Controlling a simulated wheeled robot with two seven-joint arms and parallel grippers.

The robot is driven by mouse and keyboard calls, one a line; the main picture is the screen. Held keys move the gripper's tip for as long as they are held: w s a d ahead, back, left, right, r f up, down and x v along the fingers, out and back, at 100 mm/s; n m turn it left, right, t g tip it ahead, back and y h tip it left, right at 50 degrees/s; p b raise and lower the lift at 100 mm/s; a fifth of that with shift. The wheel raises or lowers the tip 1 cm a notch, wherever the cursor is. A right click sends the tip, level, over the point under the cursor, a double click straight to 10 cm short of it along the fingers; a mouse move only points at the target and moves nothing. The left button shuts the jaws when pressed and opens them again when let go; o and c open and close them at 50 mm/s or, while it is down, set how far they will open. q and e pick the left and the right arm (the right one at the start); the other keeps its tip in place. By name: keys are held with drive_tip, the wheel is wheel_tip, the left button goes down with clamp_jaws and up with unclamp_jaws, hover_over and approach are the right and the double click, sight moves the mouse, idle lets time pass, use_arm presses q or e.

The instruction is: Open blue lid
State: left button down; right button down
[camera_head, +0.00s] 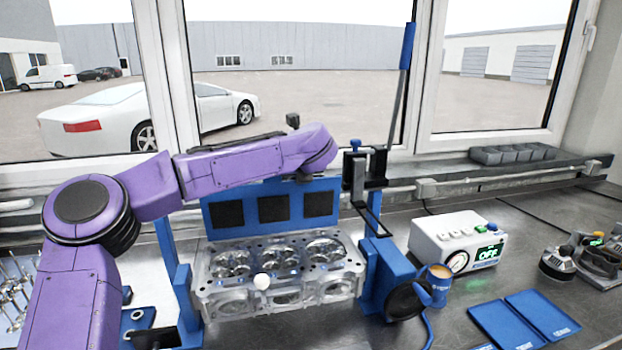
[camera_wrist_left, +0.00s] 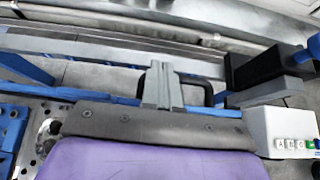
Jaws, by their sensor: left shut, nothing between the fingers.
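The blue lid (camera_head: 238,216), a panel with three dark square pads, stands upright behind the metal engine block (camera_head: 210,300), and the block's top is exposed. My purple left arm reaches in from the left above the lid, its wrist end just over the lid's top edge. My left gripper (camera_wrist_left: 162,70) shows in the left wrist view with its grey fingers shut and empty, beside a blue bar (camera_wrist_left: 45,90). I cannot tell whether it touches the bar. In the head view the fingers are hidden by the wrist. My right gripper is not in view.
Right of the block is a blue stand (camera_head: 392,270) with a black clamp and a tall blue-handled lever (camera_head: 407,48). A white box reading OFF (camera_head: 455,240), an orange-topped cup (camera_head: 438,285) and blue pads (camera_head: 508,325) lie further right. Windows close off the back.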

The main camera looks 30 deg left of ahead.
use_arm(q)
drive_tip(key=shift+w+a, duration=0.75)
drive_tip(key=shift+w, duration=0.1)
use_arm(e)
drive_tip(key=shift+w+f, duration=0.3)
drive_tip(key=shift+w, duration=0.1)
